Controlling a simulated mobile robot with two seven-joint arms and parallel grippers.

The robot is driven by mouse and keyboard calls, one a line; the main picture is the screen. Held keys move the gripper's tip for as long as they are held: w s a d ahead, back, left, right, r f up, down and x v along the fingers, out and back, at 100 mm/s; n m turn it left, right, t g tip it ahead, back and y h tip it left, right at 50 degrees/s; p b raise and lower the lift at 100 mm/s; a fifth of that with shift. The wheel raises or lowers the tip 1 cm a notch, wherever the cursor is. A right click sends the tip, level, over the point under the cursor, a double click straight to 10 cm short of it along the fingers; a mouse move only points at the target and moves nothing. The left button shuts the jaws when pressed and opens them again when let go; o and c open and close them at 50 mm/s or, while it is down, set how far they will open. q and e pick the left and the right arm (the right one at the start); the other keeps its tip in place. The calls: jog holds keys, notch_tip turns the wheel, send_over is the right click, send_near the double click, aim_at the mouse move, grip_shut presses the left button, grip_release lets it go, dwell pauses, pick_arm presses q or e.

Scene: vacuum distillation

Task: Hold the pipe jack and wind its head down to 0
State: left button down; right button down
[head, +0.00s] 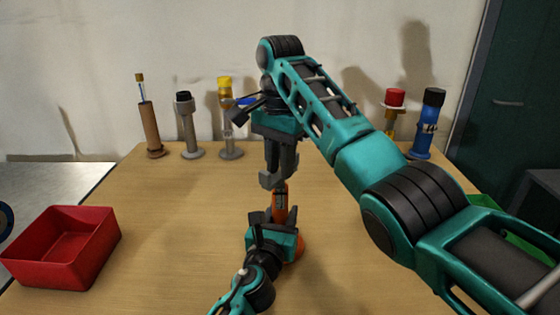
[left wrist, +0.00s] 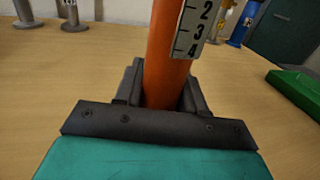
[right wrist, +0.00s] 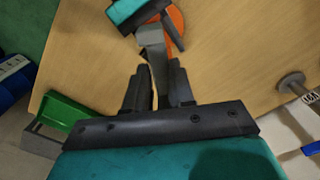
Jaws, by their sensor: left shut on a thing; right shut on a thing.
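The pipe jack is orange; its upper body (head: 281,204) shows upright mid-table, and its round orange foot shows behind my left gripper. In the left wrist view its orange tube (left wrist: 163,55) carries a white scale (left wrist: 197,28) with 2, 3 and 4 readable. My left gripper (head: 272,222) is shut around the tube low down. My right gripper (head: 279,170) points down from above, shut on the jack's grey head (head: 270,181). The grey head also shows in the right wrist view (right wrist: 152,42), partly hidden by the fingers. I cannot read the head's setting.
A red bin (head: 62,245) stands at the left and a green bin (right wrist: 75,110) at the right. Several upright tools line the back edge, including a brown one (head: 151,128) and a blue one (head: 428,125).

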jog(key=m, duration=0.4)
jog(key=shift+w+r+m, duration=0.1)
jog(key=shift+r+m, duration=0.2)
jog(key=shift+r, duration=0.05)
jog(key=m, duration=0.4)
jog(key=shift+m, duration=0.3)
jog(key=c, duration=1)
grip_release()
jog(key=shift+f, duration=0.2)
jog(key=shift+o, duration=0.2)
notch_tip(320, 180, up, 12)
jog(key=shift+s, duration=0.2)
